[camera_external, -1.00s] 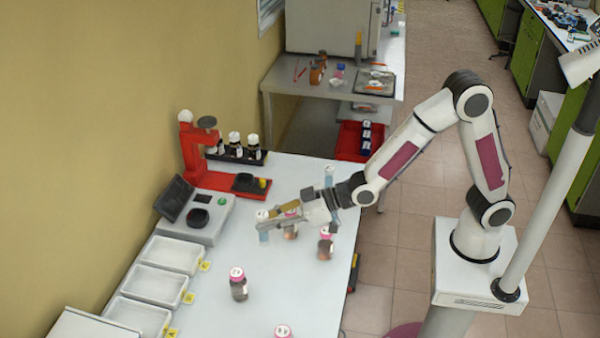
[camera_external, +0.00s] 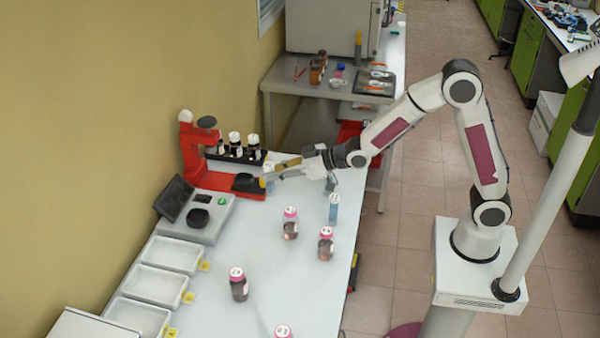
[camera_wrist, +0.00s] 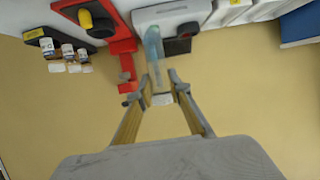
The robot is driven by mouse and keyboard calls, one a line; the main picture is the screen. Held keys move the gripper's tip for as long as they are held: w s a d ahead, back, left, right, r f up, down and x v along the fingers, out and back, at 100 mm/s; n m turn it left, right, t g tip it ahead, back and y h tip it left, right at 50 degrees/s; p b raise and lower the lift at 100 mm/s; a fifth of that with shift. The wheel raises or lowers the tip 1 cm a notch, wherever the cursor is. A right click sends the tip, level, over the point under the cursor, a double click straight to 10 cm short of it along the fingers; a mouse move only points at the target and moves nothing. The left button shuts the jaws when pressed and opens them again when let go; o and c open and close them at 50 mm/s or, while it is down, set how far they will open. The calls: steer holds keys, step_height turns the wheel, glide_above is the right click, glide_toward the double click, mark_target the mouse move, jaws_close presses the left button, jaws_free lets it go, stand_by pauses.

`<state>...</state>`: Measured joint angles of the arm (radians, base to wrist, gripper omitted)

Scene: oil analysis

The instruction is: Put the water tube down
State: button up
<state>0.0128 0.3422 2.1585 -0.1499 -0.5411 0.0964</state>
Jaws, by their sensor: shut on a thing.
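The water tube, a clear bluish tube with a white cap, is held between the fingertips of my gripper (camera_external: 275,173). In the wrist view the bluish body of the tube (camera_wrist: 153,50) extends beyond the fingertips of my gripper (camera_wrist: 161,87), with the white cap between them. In the external view the tube (camera_external: 268,170) is small and partly hidden by the fingers. It is at the back of the white table, beside the front end of the red stand (camera_external: 200,178). Whether its bottom touches anything is unclear.
Another bluish tube (camera_external: 334,209) stands near the table's right edge. Pink-capped dark bottles (camera_external: 290,224), (camera_external: 326,243), (camera_external: 238,285) stand on the table. A black rack (camera_external: 245,157) with several white-capped bottles is behind the red stand. A grey instrument (camera_external: 200,217) and white trays (camera_external: 158,285) line the left.

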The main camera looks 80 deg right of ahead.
steer(key=s+d+n+y, duration=0.1)
steer(key=d, duration=0.5)
steer(key=shift+s+d+f+y, duration=0.15)
steer(key=shift+s+d+y, duration=0.1)
steer(key=shift+s+y, duration=0.1)
stand_by(0.5)
step_height(320, 180, down, 6)
stand_by(0.5)
steer(key=shift+f, duration=0.15)
steer(key=shift+f, duration=1.85)
steer(key=shift+f, duration=0.1)
